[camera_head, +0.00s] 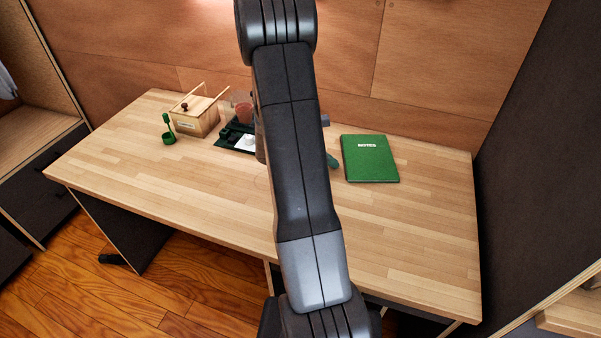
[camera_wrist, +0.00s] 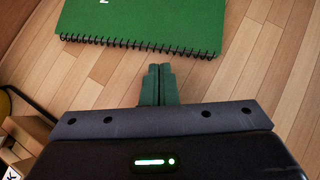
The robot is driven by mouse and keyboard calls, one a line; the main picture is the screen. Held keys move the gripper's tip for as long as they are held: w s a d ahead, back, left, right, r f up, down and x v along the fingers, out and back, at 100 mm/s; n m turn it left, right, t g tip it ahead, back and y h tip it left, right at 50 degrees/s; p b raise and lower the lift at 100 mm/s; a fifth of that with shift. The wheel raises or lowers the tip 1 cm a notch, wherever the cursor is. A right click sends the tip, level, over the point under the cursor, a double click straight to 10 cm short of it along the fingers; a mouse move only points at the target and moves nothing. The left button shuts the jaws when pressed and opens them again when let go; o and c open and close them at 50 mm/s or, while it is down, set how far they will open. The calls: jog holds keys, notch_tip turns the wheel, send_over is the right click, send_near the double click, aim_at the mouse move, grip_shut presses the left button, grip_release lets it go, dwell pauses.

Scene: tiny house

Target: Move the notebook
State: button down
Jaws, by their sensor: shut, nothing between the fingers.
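The green notebook (camera_head: 370,159) with white lettering lies flat on the right half of the wooden desk (camera_head: 440,230), toward the back. In the wrist view the notebook (camera_wrist: 160,22) is at the top, with its black spiral binding facing my gripper (camera_wrist: 157,72). The two green fingers are together with nothing between them, and they are apart from the notebook, a little short of its spiral edge. In the head view my arm hides most of the gripper; a green fingertip (camera_head: 332,161) shows just left of the notebook.
A wooden box (camera_head: 197,117), a small green object (camera_head: 168,137) and a dark tray (camera_head: 229,138) with a reddish cup (camera_head: 244,112) stand at the back left of the desk. A dark panel (camera_head: 520,170) bounds the right side. The desk's front and right areas are clear.

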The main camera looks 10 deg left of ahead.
aim_at(357, 160)
jog(key=shift+w+d, duration=0.2)
jog(key=shift+d, duration=0.25)
jog(key=shift+d+r, duration=0.1)
jog(key=shift+w+d+b, duration=0.2)
jog(key=shift+w+d, duration=0.15)
jog(key=shift+d, duration=0.5)
jog(key=shift+w+d+b, duration=0.15)
jog(key=shift+w+d, duration=0.15)
jog(key=shift+d, duration=0.5)
jog(key=shift+w+d+b, duration=0.2)
jog(key=shift+w+d, duration=0.15)
jog(key=shift+d, duration=0.5)
